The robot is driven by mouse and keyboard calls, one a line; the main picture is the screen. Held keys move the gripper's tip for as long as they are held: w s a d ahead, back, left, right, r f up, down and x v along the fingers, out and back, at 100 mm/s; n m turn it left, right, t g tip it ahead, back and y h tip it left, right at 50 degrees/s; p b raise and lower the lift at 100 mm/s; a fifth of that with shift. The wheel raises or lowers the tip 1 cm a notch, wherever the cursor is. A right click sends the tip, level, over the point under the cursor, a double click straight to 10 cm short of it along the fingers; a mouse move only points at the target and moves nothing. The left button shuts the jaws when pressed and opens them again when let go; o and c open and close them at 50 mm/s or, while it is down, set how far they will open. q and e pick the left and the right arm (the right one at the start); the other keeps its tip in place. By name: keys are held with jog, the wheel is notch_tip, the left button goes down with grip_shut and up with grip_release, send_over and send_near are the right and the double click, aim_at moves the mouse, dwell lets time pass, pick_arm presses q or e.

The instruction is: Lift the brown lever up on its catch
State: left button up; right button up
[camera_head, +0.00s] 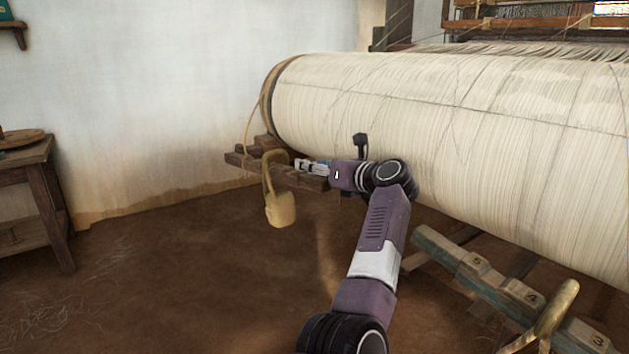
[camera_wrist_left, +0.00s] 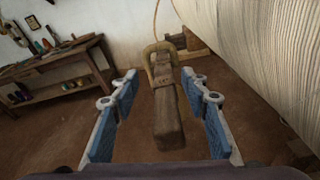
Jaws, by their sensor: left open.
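The brown lever (camera_head: 300,180) is a wooden bar beside the end of the big warp roll, and it sticks out low toward me. In the left wrist view the lever (camera_wrist_left: 168,118) lies between my open fingers, with a gap to the pads on each side. A tan loop (camera_wrist_left: 160,48) goes around it further along, and a pale weight (camera_head: 280,208) hangs from that loop. My left gripper (camera_head: 308,166) is at the lever's near end, open and empty; it also shows in the left wrist view (camera_wrist_left: 158,88). I cannot clearly make out the catch. My right gripper is not in view.
The warp roll (camera_head: 420,105) is close behind my left arm. Wooden blocks (camera_head: 268,143) stand at the lever's far end. A numbered bar (camera_head: 475,270) and a brass hook (camera_head: 556,308) are at lower right. A side table (camera_head: 28,165) stands left; floor between is clear.

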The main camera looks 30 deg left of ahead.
pick_arm(q)
notch_tip(320, 180, up, 5)
jog(key=shift+r, duration=0.15)
dwell(0.5)
